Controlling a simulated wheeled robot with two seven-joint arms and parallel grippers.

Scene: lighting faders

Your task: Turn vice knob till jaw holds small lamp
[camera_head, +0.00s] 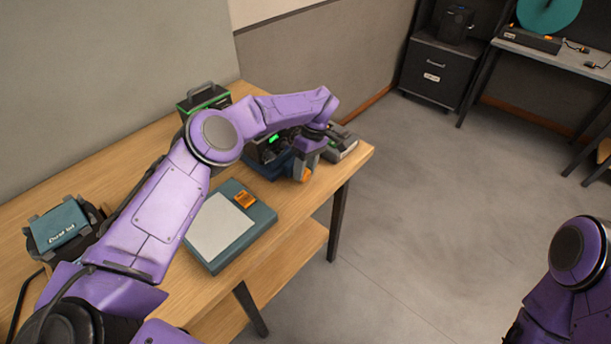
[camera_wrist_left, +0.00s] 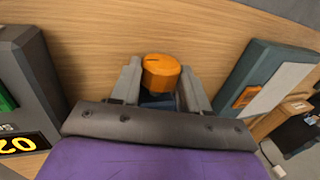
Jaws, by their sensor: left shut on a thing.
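An orange knob (camera_head: 305,173) shows at the right part of the workbench, under the end of my left arm. My left gripper (camera_head: 310,158) is at the knob. In the left wrist view the round orange knob (camera_wrist_left: 161,72) sits between the two grey fingers of my left gripper (camera_wrist_left: 160,88), which are shut on it. A dark line marks its top. A blue body (camera_head: 268,168) beside the knob seems to be part of the vice, mostly covered by my arm. I cannot make out the jaw or the small lamp. My right gripper is out of view.
A teal box with a pale panel and orange button (camera_head: 225,226) lies left of the knob. A green-trimmed case (camera_head: 204,98) stands behind. A grey device (camera_head: 341,147) sits near the right end of the wooden bench (camera_head: 140,143).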

